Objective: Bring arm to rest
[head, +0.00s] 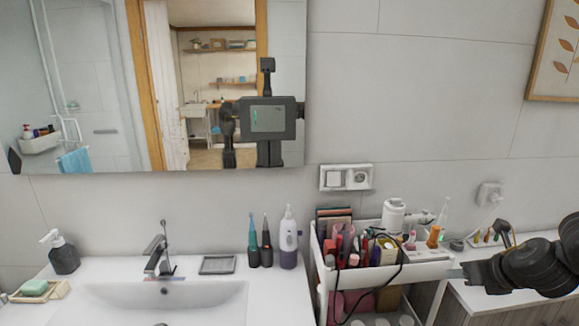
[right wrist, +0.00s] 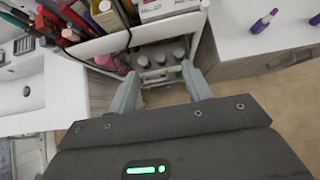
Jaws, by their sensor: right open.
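My right arm comes in from the right in the head view, dark and bulky. Its gripper (head: 456,272) is in front of the right end of the white cosmetics cart (head: 322,287). In the right wrist view the two grey fingers of this gripper (right wrist: 158,86) are spread apart with nothing between them. Beyond them are the cart's lower shelf and several light-capped containers (right wrist: 160,60). My left gripper is not in the head view.
The cart's top holds brushes, tubes, a black cable and a white jar (head: 393,215). A sink (head: 165,300) with a tap (head: 158,258) and bottles is at left. A counter (head: 510,297) is at right. A purple bottle (right wrist: 263,21) shows on the counter.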

